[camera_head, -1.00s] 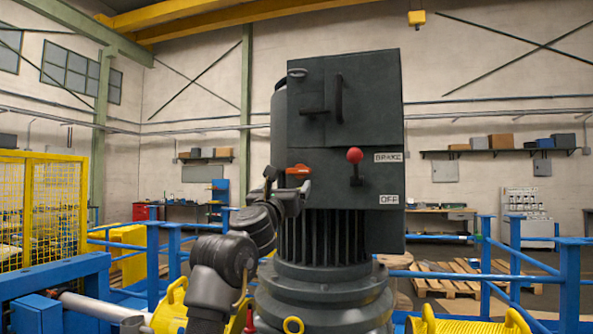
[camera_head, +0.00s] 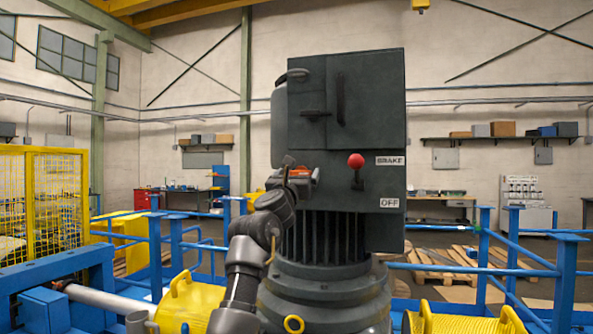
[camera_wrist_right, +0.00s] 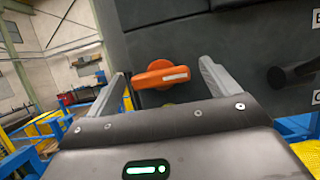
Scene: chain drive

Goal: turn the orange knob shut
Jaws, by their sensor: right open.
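The orange knob (camera_head: 300,171) sits on the front of the dark grey motor housing (camera_head: 370,220), low on its left side. In the right wrist view the knob (camera_wrist_right: 162,74) has a pale strip on its handle, which lies nearly level in that picture. My right gripper (camera_head: 298,178) is at the knob and partly hides it in the head view. In the right wrist view its fingers (camera_wrist_right: 163,72) are open, one on each side of the knob, with visible gaps. I cannot tell how deep the knob lies between them. My left gripper is not in view.
A door handle (camera_head: 341,98) juts out above. Cooling fins (camera_head: 325,236) lie below. Blue railings (camera_head: 565,280) stand at the right.

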